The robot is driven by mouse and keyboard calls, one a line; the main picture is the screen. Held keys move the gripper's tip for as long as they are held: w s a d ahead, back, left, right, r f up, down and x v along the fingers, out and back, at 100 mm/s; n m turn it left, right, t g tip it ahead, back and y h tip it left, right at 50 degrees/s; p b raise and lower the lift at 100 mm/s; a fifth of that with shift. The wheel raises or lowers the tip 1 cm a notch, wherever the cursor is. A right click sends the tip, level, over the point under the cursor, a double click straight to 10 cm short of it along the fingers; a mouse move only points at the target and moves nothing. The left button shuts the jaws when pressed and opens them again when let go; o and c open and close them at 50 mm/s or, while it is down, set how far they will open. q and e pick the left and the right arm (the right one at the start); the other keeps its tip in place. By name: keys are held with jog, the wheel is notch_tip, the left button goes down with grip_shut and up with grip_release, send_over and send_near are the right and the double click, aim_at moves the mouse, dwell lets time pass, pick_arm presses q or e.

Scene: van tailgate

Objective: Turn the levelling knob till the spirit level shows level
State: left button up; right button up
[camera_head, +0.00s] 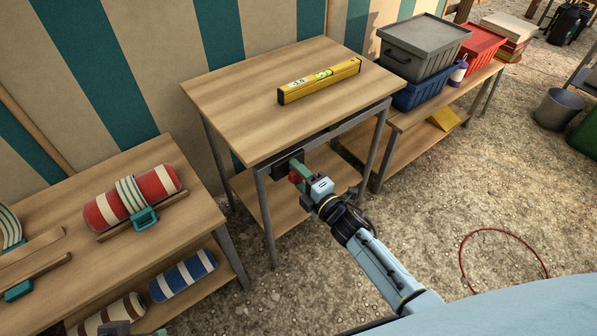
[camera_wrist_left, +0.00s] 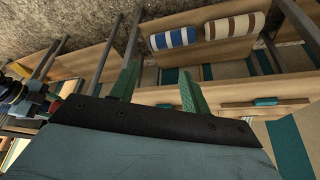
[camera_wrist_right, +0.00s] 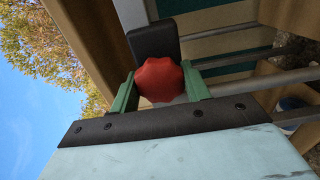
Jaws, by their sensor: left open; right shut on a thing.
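The yellow spirit level (camera_head: 320,81) lies on top of the wooden table (camera_head: 235,98). Its green vial shows near the middle, but the bubble is too small to read. The red levelling knob (camera_head: 296,176) sits on a dark block (camera_head: 287,163) under the table's front edge. My right gripper (camera_head: 302,176) is shut on the knob; in the right wrist view the red lobed knob (camera_wrist_right: 158,80) is between its green fingers. My left gripper (camera_wrist_left: 160,88) is open and empty in the left wrist view; only a bit of it shows at the head view's bottom left edge.
A lower bench (camera_head: 60,197) at left holds striped rolls with straps. A bench at right holds a grey crate (camera_head: 424,45) on a blue one, and a red crate (camera_head: 483,45). A bucket (camera_head: 558,108) and red hose (camera_head: 500,231) are on the gravel.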

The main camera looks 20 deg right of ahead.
jog(key=shift+r+m+p, duration=0.1)
jog(key=shift+m+p, duration=0.2)
jog(key=shift+m, duration=0.7)
jog(key=shift+m+p, duration=0.3)
jog(key=shift+m, duration=0.6)
jog(key=m+p, duration=0.1)
jog(key=m, duration=0.2)
pick_arm(q)
notch_tip(320, 180, down, 8)
jog(key=a+g+y+p, duration=0.1)
jog(key=a+g, duration=0.1)
jog(key=shift+s+a, duration=0.4)
pick_arm(e)
jog(key=shift+m, duration=2.1)
pick_arm(q)
jog(key=shift+f, duration=0.1)
pick_arm(e)
jog(key=o, duration=1)
